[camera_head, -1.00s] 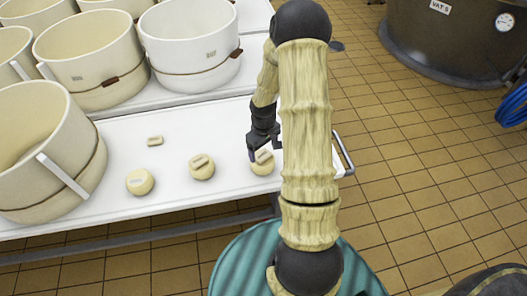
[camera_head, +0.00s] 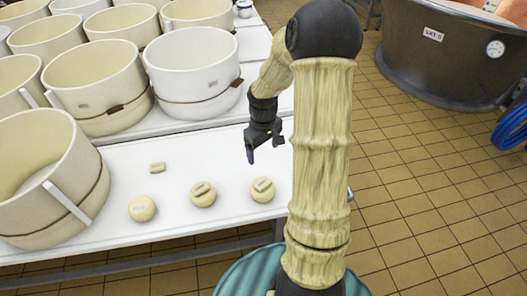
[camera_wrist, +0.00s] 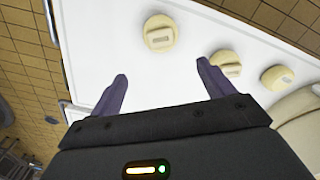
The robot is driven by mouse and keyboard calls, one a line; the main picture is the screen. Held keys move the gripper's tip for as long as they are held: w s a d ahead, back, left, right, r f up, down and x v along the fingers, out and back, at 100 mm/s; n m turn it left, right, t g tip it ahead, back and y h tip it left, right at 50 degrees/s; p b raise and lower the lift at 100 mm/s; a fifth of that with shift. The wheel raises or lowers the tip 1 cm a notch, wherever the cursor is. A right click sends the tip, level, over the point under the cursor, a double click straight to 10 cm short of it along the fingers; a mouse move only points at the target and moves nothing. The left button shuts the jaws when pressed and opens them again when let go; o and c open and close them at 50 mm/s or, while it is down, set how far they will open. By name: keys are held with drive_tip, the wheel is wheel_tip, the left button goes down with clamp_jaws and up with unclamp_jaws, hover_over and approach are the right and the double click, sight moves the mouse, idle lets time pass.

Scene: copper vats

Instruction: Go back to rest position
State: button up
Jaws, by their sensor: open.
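My gripper (camera_head: 264,150) is open and empty, held above the white table beyond the right round cream piece (camera_head: 262,190). The wrist view shows its two dark fingers (camera_wrist: 162,72) spread apart with nothing between them. The right round piece bears a small rectangular block on top. A middle round piece (camera_head: 203,194) also has a block on it. A left round piece (camera_head: 142,208) has a pale rectangular patch on top. The wrist view shows three round pieces, the nearest to the fingers' line being one (camera_wrist: 160,33) at top.
Several large cream tubs (camera_head: 98,85) stand on the white table (camera_head: 120,158) at left and back. A white tub (camera_head: 192,72) is left of my gripper. A dark vat (camera_head: 450,60) and blue hose (camera_head: 512,128) are at right. Tiled floor (camera_head: 410,170) between is clear.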

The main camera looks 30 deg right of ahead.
drive_tip(key=shift+a, duration=0.1)
idle(0.3)
drive_tip(key=s+a+r+m+t, duration=0.1)
drive_tip(key=s+a+r, duration=0.3)
drive_tip(key=s+a, duration=0.25)
drive_tip(key=s+a+r+m+t, duration=0.2)
drive_tip(key=s+a+r, duration=0.25)
drive_tip(key=a, duration=0.25)
drive_tip(key=w+p+v, duration=0.3)
drive_tip(key=p+v, duration=1.3)
drive_tip(key=p, duration=0.1)
drive_tip(key=shift+r, duration=0.4)
